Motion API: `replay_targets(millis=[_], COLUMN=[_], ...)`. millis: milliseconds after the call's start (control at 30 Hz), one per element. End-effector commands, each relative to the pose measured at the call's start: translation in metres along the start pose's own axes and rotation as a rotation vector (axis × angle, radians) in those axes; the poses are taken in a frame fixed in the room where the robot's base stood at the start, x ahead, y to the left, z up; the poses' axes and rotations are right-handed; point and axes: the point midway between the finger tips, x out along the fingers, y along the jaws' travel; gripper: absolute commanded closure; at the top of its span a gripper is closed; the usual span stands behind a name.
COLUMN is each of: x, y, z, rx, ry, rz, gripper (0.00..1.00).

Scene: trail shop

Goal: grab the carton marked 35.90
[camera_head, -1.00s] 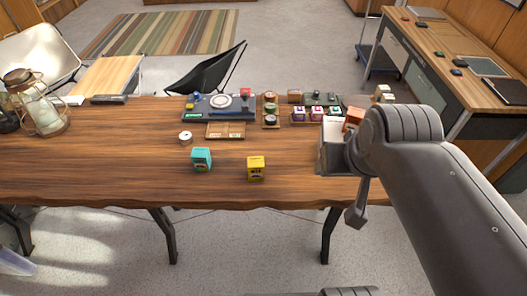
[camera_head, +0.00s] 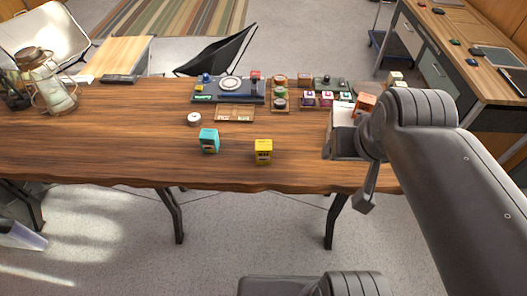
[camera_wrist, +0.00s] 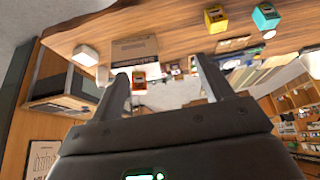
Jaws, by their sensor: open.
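No price mark is legible, so I cannot tell which carton is marked 35.90. A teal carton (camera_head: 209,141) and a yellow carton (camera_head: 263,152) stand upright and apart near the table's front edge. They also show at the top of the wrist view, teal (camera_wrist: 265,16) and yellow (camera_wrist: 215,19). An orange carton (camera_head: 365,103) stands farther right, partly behind my arm.
The wooden table (camera_head: 90,150) is mostly bare at the front. A box with a white top (camera_head: 343,115) stands beside my wrist. A white round roll (camera_head: 194,119), a shallow tray (camera_head: 235,113) and a dark device (camera_head: 229,88) lie behind the teal carton. A lantern (camera_head: 48,85) stands at left.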

Motion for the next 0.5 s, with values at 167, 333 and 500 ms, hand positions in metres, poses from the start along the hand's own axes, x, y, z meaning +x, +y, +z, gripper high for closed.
replay_targets(millis=[167,333,500], x=[0.001,0.014,0.038], y=[-0.001,-0.009,-0.026], z=[-0.003,-0.021,-0.049], rx=[-0.001,-0.005,-0.010], ry=[-0.006,-0.052,-0.125], rz=[-0.002,-0.015,-0.031], gripper=[0.27,0.27,0.27])
